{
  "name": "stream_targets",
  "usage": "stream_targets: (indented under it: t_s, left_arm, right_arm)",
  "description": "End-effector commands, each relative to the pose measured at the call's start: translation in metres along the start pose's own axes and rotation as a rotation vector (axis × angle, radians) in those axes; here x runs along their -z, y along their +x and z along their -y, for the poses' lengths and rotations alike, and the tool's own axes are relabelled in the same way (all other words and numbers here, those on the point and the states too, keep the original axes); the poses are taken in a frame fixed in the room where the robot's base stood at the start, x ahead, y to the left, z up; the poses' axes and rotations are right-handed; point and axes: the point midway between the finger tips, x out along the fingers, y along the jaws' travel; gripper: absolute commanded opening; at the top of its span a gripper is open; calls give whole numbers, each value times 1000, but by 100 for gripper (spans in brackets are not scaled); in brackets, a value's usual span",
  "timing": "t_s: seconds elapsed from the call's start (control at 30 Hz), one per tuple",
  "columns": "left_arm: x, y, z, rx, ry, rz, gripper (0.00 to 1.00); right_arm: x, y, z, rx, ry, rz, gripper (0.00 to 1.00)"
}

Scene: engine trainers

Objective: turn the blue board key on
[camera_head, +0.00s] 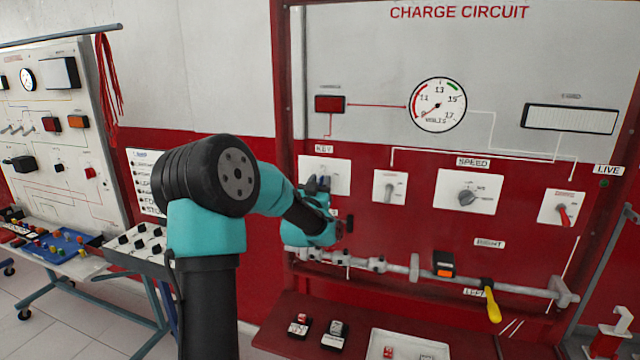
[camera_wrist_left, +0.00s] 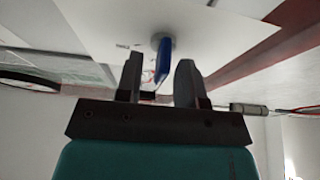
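The blue key (camera_wrist_left: 162,58) stands out from a round grey base on a white plate in the left wrist view. In the head view the white plate labelled KEY (camera_head: 338,170) is on the red and white charge circuit panel, and my left wrist partly hides its lower part. My left gripper (camera_wrist_left: 158,80) is open, with one dark finger on each side of the blue key. A gap shows between the key and the left finger; the right finger is very close, and I cannot tell if it touches. My right gripper is in neither view.
A toggle plate (camera_head: 390,187), a speed knob plate (camera_head: 468,190) and a red switch plate (camera_head: 562,208) are right of the key. A grey rail (camera_head: 400,268) with a yellow handle (camera_head: 491,300) runs below. Another panel (camera_head: 50,130) stands at left.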

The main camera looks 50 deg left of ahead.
Motion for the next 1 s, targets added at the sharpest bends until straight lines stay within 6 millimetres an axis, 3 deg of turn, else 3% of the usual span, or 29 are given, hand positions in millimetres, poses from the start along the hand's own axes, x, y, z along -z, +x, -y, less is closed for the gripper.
stream_targets:
  t_s: [0.27, 0.63, 1.0]
  left_arm:
    - [0, 2, 0, 0, 0, 0, 35]
    - [0, 1, 0, 0, 0, 0, 1]
    - [0, 1, 0, -4, 9, 0, 0]
  right_arm:
    - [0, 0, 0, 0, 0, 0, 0]
    - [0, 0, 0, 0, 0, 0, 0]
    - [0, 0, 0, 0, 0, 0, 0]
